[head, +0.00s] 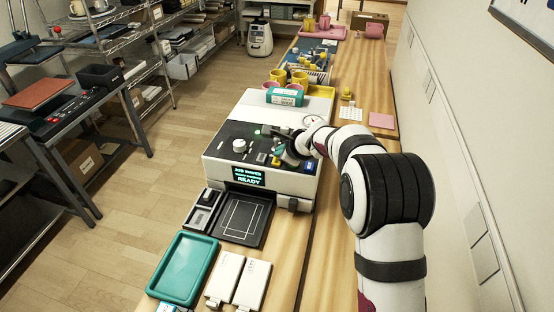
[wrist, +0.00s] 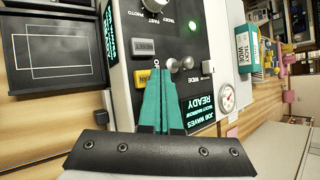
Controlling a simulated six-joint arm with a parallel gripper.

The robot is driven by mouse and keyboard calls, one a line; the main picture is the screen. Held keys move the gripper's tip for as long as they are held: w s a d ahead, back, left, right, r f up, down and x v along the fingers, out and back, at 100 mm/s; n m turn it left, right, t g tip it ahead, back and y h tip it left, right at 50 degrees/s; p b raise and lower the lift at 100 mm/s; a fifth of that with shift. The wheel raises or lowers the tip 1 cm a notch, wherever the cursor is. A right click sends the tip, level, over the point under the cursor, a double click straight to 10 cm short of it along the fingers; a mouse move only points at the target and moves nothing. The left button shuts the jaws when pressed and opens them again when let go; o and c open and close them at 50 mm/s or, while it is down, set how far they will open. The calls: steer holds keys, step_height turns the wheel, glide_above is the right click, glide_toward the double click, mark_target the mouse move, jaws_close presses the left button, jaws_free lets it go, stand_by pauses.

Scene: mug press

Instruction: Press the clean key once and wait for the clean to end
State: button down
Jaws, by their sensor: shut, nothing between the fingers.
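The white press (head: 262,145) with a dark control panel stands on the wooden bench in the head view. Its display (head: 249,177) is lit and reads READY, with job lines above; it also shows in the wrist view (wrist: 200,106). In the wrist view a grey key (wrist: 144,47) and a yellow key (wrist: 146,78) sit on the panel left of my fingers; I cannot read which is the clean key. My gripper (wrist: 164,72) is shut and empty, its teal fingertips over the panel beside the yellow key and two metal levers (wrist: 180,64). I cannot tell whether they touch.
A green lamp (wrist: 192,25) is lit. A gauge (wrist: 228,97) and a teal-and-white box (head: 285,95) are on the press. A dark plate (head: 243,218), a teal tray (head: 183,268) and white packs (head: 225,278) lie in front. A wall is on the right.

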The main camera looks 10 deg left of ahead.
steer(key=shift+f, duration=0.2)
steer(key=shift+f, duration=0.5)
stand_by(0.6)
steer(key=shift+r, duration=0.9)
steer(key=shift+r, duration=2.55)
